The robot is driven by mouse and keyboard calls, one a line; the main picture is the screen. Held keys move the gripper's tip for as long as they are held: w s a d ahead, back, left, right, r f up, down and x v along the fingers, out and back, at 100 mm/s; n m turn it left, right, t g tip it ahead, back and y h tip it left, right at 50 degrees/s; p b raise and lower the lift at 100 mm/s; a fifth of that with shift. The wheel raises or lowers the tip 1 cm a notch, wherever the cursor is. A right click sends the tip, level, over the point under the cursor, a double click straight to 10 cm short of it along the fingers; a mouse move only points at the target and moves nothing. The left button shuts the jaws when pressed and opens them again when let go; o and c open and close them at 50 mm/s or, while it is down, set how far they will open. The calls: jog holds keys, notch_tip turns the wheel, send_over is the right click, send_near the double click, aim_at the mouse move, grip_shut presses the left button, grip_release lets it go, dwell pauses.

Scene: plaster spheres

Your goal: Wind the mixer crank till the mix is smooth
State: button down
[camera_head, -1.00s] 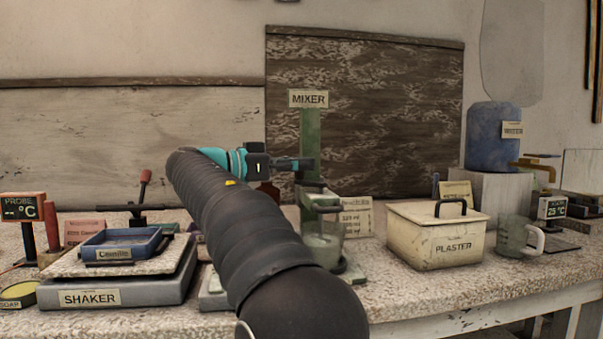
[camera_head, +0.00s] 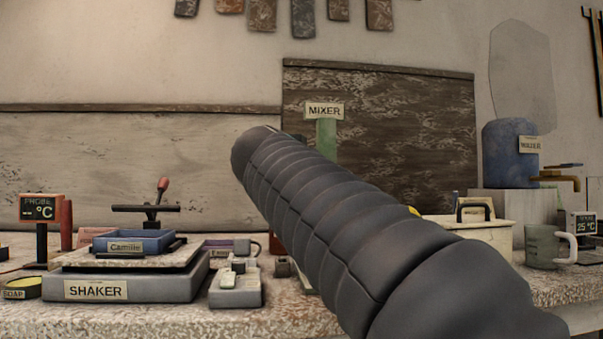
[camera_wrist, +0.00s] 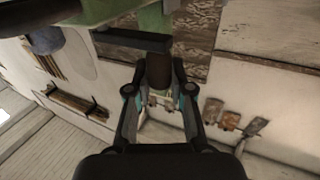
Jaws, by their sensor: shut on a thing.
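The mixer shows in the head view as a green post (camera_head: 327,140) with a MIXER sign on top. My dark sleeved arm covers its lower part, so the cup and the mix are hidden. In the wrist view the dark crank bar (camera_wrist: 128,40) crosses in front of the mixer's green body. A brown crank handle (camera_wrist: 158,70) sticks out from the bar. My gripper (camera_wrist: 159,82) is shut on this handle, one finger on each side. The head view does not show my gripper.
To the left stand a shaker (camera_head: 130,286) with a blue tray (camera_head: 133,241) and a probe display (camera_head: 41,208). To the right are a plaster bin (camera_head: 490,236), a measuring jug (camera_head: 545,246) and a blue water barrel (camera_head: 507,152).

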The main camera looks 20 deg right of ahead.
jog(key=n+t+y+p, duration=0.1)
jog(key=s+n+t+y+p, duration=0.1)
jog(key=y, duration=0.1)
jog(key=shift+s+r+n, duration=0.1)
jog(key=shift+s+n, duration=0.05)
jog(key=shift+n, duration=0.15)
jog(key=shift+s+n+t+y+p, duration=0.25)
jog(key=shift+n+t+y+p, duration=0.35)
jog(key=shift+y+p, duration=0.45)
jog(key=c, duration=1.3)
grip_release()
jog(key=v, duration=1.2)
jog(key=shift+s, duration=0.1)
